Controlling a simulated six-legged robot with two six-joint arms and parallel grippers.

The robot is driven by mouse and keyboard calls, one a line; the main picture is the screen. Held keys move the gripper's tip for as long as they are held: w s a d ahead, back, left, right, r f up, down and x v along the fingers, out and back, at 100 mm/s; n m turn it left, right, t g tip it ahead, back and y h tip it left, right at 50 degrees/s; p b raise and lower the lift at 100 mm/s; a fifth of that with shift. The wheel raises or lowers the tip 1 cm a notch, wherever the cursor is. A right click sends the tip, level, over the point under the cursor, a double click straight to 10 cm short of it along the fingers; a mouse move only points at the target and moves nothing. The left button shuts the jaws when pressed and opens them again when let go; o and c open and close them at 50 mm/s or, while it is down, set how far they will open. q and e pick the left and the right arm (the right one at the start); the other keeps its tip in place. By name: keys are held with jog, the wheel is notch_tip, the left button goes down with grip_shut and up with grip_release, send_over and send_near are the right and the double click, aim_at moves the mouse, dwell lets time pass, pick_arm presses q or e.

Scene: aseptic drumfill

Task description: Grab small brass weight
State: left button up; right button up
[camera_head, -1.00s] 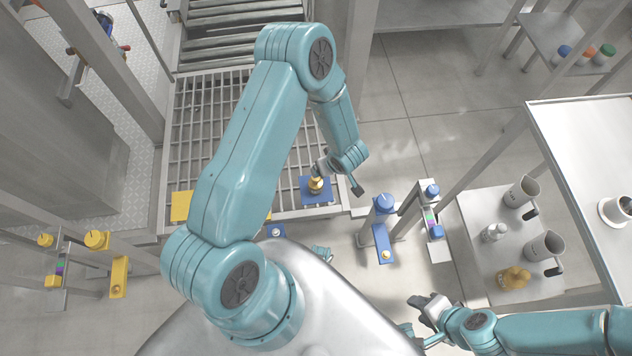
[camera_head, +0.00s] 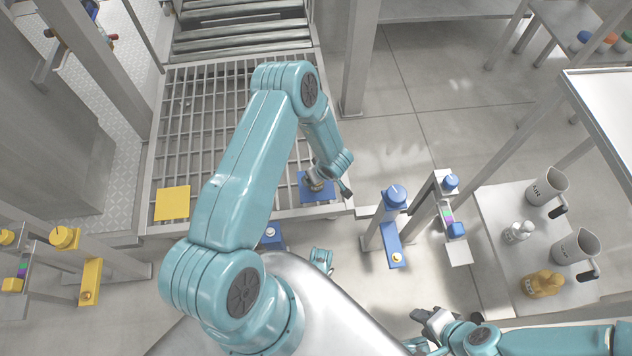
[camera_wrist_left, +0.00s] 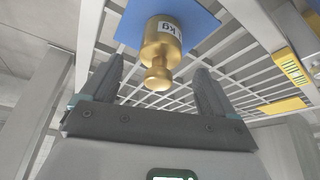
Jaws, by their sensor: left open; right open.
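The small brass weight (camera_wrist_left: 163,42), with a white kg label and a round knob, stands on a blue square pad (camera_wrist_left: 205,15) in the left wrist view. In the head view the blue pad (camera_head: 309,197) lies at the grating's near right corner, and my left gripper largely hides the weight. My left gripper (camera_wrist_left: 159,72) is open, its two dark fingers apart on either side of the weight's knob. Whether the knob is between the fingers or just past their tips I cannot tell. My right gripper (camera_head: 427,318) is open and empty at the lower right, far from the weight.
A yellow pad (camera_head: 172,203) lies on the grating (camera_head: 200,110). Blue-knobbed posts (camera_head: 394,200) stand right of the grating. A side table (camera_head: 505,235) holds two metal jugs (camera_head: 547,187), a pale metal weight (camera_head: 518,233) and a larger brass one (camera_head: 542,284). Yellow-knobbed posts stand left.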

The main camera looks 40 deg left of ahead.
pick_arm(q)
jog(key=b+x, duration=0.3)
jog(key=x, duration=0.2)
jog(key=shift+w+a+f, duration=0.1)
jog(key=shift+a+f, duration=0.1)
jog(key=shift+a, duration=0.1)
jog(key=shift+r, duration=0.1)
grip_shut()
jog(key=shift+r, duration=0.1)
